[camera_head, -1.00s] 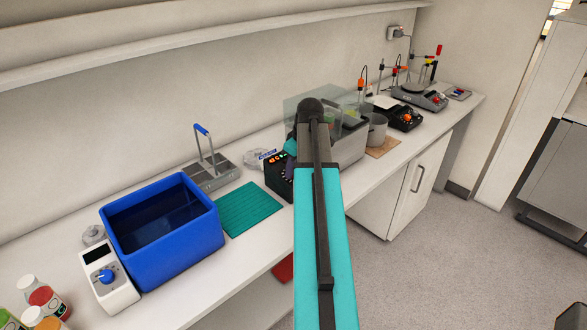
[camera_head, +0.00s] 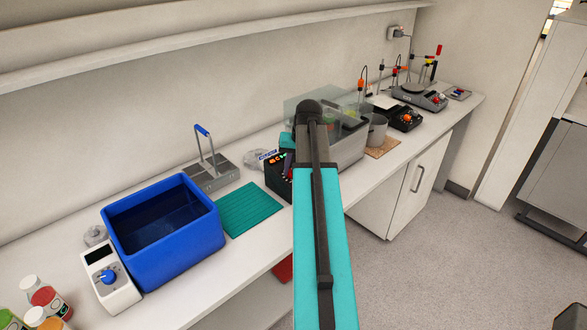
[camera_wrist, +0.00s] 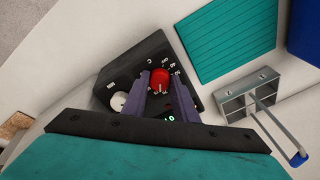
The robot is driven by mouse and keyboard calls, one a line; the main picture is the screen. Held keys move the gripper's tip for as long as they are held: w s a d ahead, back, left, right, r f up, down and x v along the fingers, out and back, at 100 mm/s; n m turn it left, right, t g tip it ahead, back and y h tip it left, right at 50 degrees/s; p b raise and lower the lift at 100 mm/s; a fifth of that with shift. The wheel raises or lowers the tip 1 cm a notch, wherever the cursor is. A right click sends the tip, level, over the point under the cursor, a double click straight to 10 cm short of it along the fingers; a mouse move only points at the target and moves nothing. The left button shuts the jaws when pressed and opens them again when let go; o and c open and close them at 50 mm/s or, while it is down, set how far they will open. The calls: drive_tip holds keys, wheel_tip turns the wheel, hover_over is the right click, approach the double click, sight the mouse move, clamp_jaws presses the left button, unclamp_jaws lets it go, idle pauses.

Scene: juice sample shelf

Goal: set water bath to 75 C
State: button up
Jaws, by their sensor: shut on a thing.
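The black control box (camera_head: 279,172) of the water bath stands on the bench, partly hidden by my arm in the head view. In the wrist view the box (camera_wrist: 122,70) carries a red knob (camera_wrist: 159,75) with a printed scale and a white knob (camera_wrist: 120,100). My gripper (camera_wrist: 161,82) is shut on the red knob, with one dark finger on each side. A green lit display (camera_wrist: 169,119) shows between the fingers; its digits are partly covered. The grey bath tank (camera_head: 349,148) with a clear cover stands right of the box, partly behind my arm.
A teal mat (camera_head: 252,208), a grey rack with a blue-topped handle (camera_head: 211,175) and a blue tub (camera_head: 165,240) lie to the left. A grey beaker (camera_head: 377,131) stands right of the tank.

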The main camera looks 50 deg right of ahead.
drive_tip(key=shift+w+r+m, duration=0.1)
drive_tip(key=shift+w+m, duration=0.05)
drive_tip(key=shift+m, duration=1.35)
drive_tip(key=o, duration=1.1)
drive_tip(key=shift+c, duration=0.2)
drive_tip(key=b+v, duration=0.3)
drive_tip(key=v, duration=1)
drive_tip(key=shift+r, duration=0.35)
